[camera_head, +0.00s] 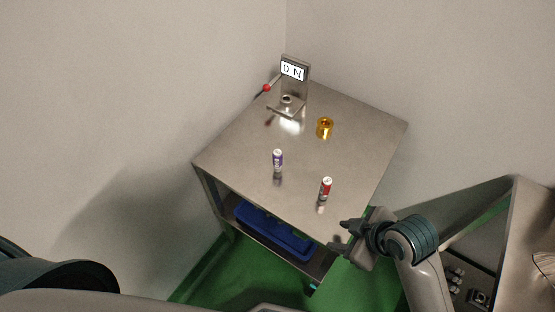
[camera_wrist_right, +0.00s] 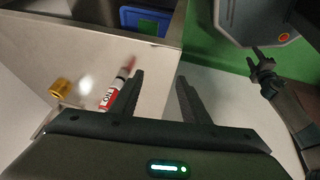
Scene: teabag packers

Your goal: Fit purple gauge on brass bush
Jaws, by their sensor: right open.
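The purple gauge (camera_head: 278,158), a small white cylinder with a purple band, stands upright on the metal table in the head view. The brass bush (camera_head: 325,128), a short gold cylinder with a hole in its top, stands behind it to the right; it also shows in the right wrist view (camera_wrist_right: 60,88). My right gripper (camera_head: 345,230) is open and empty near the table's front right edge, apart from both. Its fingers (camera_wrist_right: 161,92) show spread in the wrist view. An arm end, apparently my left gripper (camera_wrist_right: 256,60), shows there at the right; its jaw state is unclear.
A red-and-white gauge (camera_head: 326,188) stands nearest my right gripper. A stand with a lit display (camera_head: 292,70) and a red-knobbed lever (camera_head: 267,88) is at the back of the table (camera_head: 232,140). A blue bin (camera_head: 272,234) sits below the tabletop. The table's right side is clear.

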